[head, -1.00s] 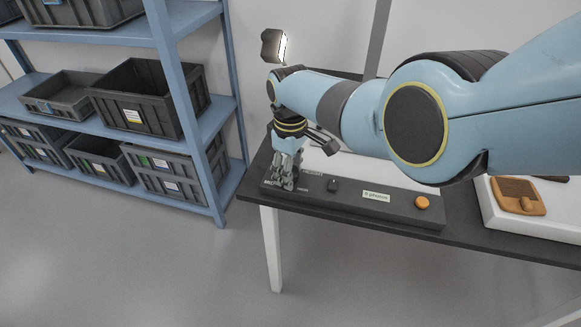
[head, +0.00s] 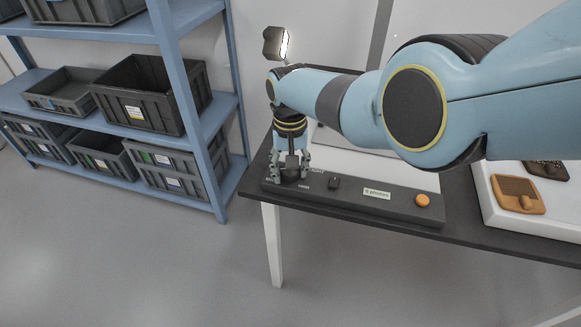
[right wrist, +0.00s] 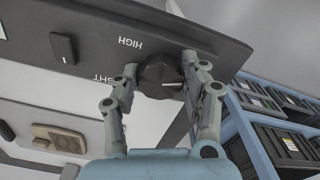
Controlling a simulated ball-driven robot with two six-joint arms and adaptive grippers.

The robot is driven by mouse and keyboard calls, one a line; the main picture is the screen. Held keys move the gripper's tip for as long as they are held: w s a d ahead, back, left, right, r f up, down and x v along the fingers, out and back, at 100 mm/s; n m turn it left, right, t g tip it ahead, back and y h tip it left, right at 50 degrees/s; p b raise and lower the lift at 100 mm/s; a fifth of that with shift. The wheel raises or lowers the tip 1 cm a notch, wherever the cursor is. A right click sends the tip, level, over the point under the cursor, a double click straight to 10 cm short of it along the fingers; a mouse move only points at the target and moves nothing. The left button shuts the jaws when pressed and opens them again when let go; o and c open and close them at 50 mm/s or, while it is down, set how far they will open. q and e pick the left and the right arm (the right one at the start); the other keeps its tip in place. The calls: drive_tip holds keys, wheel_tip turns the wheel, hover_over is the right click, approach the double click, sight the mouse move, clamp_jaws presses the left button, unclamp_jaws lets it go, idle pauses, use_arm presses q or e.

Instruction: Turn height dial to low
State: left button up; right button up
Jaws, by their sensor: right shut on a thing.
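The height dial is a dark round knob (right wrist: 160,75) on the sloping front panel, with the word HIGH (right wrist: 124,42) printed near it in the right wrist view. My right gripper (head: 290,172) is down at the left end of the panel in the head view. In the right wrist view its two fingers (right wrist: 163,82) stand on either side of the knob, shut on it. My left gripper is not in view.
The dark control panel (head: 400,205) also carries a small black switch (head: 334,183) and an orange button (head: 422,200). A white tray (head: 486,204) with brown sherds lies at the right. A blue shelf (head: 208,196) with grey crates stands at the left.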

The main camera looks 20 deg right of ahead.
drive_tip(key=m, duration=0.5)
drive_tip(key=shift+w+a+m, duration=0.1)
drive_tip(key=shift+a+m, duration=0.05)
drive_tip(key=shift+m, duration=0.15)
drive_tip(key=m, duration=0.5)
drive_tip(key=shift+w+m, duration=0.15)
drive_tip(key=shift+m, duration=0.15)
drive_tip(key=m+b, duration=0.1)
drive_tip(key=m, duration=0.4)
drive_tip(key=shift+w, duration=0.1)
drive_tip(key=m, duration=0.5)
drive_tip(key=shift+w+m, duration=0.15)
drive_tip(key=shift+m, duration=0.25)
drive_tip(key=o, duration=1.2)
